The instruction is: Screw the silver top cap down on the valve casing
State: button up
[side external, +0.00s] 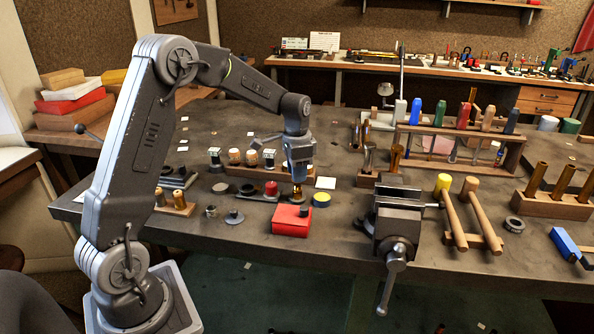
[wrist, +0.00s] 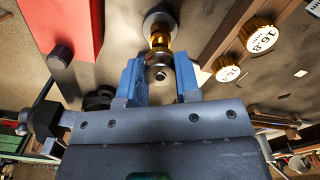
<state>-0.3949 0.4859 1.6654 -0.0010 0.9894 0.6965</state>
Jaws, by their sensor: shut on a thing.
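My gripper (side external: 298,178) points straight down over the bench, left of the vise. In the wrist view its two blue fingers (wrist: 159,78) are closed around the silver top cap (wrist: 158,58). The brass valve casing (wrist: 160,40) shows just beyond the cap, in line with it, and stands on a round grey base (wrist: 156,20). In the side view the casing (side external: 297,191) shows below the fingertips, while the fingers hide the cap. I cannot tell how far the cap is seated on the casing.
A red box (side external: 291,221) with a dark knob lies just in front of the casing. The vise (side external: 398,217) and wooden mallets (side external: 452,210) stand further right. Labelled brass gauges (wrist: 261,37) are close in the wrist view.

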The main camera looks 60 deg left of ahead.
jog(key=shift+f, duration=1.3)
dwell(0.4)
jog(key=o, duration=0.4)
jog(key=shift+c, duration=0.2)
jog(key=c, duration=0.4)
jog(key=shift+o, duration=0.2)
jog(key=shift+m, duration=2)
